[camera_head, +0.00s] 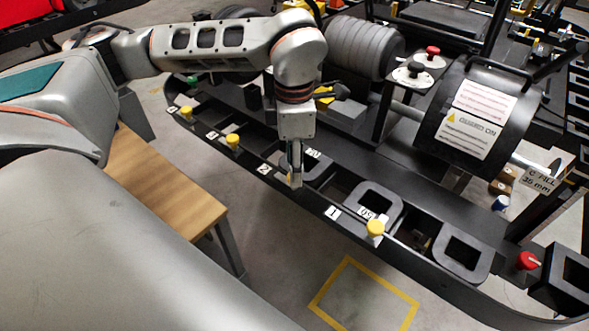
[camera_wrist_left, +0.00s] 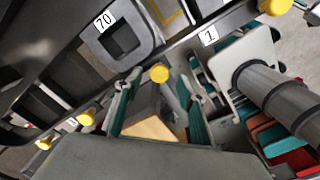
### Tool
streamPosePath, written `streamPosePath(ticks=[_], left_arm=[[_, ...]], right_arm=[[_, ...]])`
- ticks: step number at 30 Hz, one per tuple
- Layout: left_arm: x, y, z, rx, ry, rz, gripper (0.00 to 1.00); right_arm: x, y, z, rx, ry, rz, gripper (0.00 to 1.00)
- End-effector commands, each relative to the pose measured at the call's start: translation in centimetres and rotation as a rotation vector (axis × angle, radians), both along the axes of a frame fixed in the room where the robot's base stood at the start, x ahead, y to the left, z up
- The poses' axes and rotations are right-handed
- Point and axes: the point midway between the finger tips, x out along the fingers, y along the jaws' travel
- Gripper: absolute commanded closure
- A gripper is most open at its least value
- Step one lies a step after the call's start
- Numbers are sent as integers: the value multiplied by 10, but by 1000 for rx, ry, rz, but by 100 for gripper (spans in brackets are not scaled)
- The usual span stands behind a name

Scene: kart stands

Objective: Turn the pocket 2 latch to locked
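The pocket 2 latch shows as a yellow round knob (camera_wrist_left: 159,73) on the rail edge in the left wrist view. In the head view it is mostly hidden behind my left gripper (camera_head: 295,176), beside the "2" label (camera_head: 263,169). In the left wrist view my left gripper (camera_wrist_left: 158,84) has its two fingers spread apart, with the knob between their tips. I cannot tell whether either finger touches it. Pocket 2 holds a dark block marked 70 (camera_wrist_left: 115,36). My right gripper is not in view.
Other yellow knobs stand along the black rail, at pocket 1 (camera_head: 375,228) and farther left (camera_head: 232,140). A red knob (camera_head: 528,260) is at the right end. A wooden bench (camera_head: 160,185) stands at left. A large black drum (camera_head: 470,118) is behind the rail.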

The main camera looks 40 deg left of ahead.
Motion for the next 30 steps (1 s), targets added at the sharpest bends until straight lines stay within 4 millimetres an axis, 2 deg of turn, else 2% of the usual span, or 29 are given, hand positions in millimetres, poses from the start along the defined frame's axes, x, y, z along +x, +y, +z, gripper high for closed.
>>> streamPosePath(ticks=[3,6,15,16,20,30], left_arm=[[0,0,-15,-1,2,1,60],[0,0,-21,0,0,1,60],[0,0,-24,0,-1,1,60],[0,0,-24,0,-1,1,63],[0,0,-24,0,-1,1,97],[0,0,-23,0,-1,-21,98]], right_arm=[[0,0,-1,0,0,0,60],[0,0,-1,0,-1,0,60],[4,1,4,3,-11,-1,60],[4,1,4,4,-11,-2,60],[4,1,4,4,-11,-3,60],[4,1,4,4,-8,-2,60]])
